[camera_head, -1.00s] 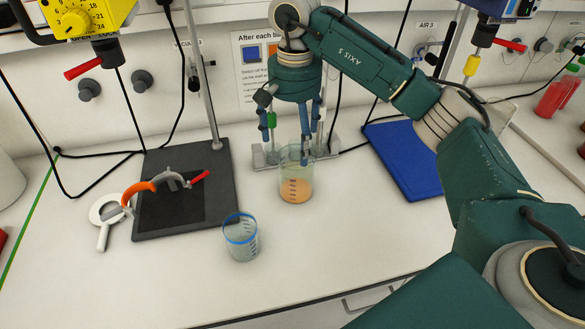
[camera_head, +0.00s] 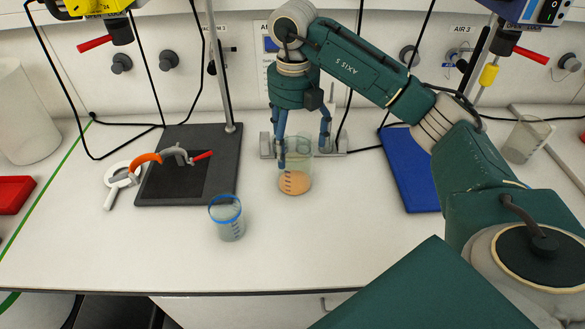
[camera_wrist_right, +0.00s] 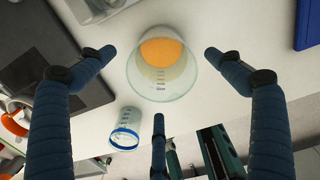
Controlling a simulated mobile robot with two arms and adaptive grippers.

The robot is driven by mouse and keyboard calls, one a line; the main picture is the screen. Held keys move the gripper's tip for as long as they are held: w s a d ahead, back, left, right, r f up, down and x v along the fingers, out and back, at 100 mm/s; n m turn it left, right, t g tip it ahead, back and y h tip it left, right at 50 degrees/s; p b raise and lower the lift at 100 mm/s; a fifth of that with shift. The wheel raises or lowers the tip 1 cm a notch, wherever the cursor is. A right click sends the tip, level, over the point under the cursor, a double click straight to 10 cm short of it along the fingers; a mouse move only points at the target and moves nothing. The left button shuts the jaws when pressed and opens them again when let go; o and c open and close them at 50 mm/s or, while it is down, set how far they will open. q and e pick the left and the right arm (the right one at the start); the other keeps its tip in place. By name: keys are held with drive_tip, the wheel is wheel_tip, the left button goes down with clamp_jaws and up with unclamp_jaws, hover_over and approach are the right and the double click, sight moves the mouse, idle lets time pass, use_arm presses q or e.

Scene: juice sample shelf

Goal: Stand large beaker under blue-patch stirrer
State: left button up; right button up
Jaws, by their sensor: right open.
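A clear beaker (camera_head: 295,183) with orange liquid stands upright on the white bench; it looks larger than the blue-rimmed beaker (camera_head: 228,222) to its left. My right gripper (camera_head: 303,148) points down over the orange-filled beaker, with its blue fingers spread around the rim. In the right wrist view the open fingers (camera_wrist_right: 158,52) lie around this beaker (camera_wrist_right: 160,75); I cannot tell whether any touches it. A stirrer with a blue housing (camera_head: 538,9) hangs at the upper right, above a blue plate (camera_head: 410,170). My left gripper is not in view.
Another beaker (camera_head: 527,138) stands at the far right. The bench front is clear.

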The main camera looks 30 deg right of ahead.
sight(295, 173)
drive_tip(key=shift+f+m, duration=0.1)
drive_tip(key=shift+m, duration=0.3)
drive_tip(key=shift+f, duration=0.2)
wheel_tip(295, 173, down, 5)
drive_tip(key=shift+r+p, duration=0.15)
drive_tip(key=shift+p, duration=0.45)
drive_tip(key=f+p, duration=0.1)
drive_tip(key=f, duration=0.1)
drive_tip(key=f+p, duration=0.1)
drive_tip(key=f, duration=0.1)
drive_tip(key=shift+d+f, duration=0.2)
drive_tip(key=shift+f, duration=0.65)
drive_tip(key=c, duration=1.9)
drive_tip(key=shift+w+r, duration=0.1)
drive_tip(key=shift+r, duration=0.2)
drive_tip(key=shift+c, duration=0.2)
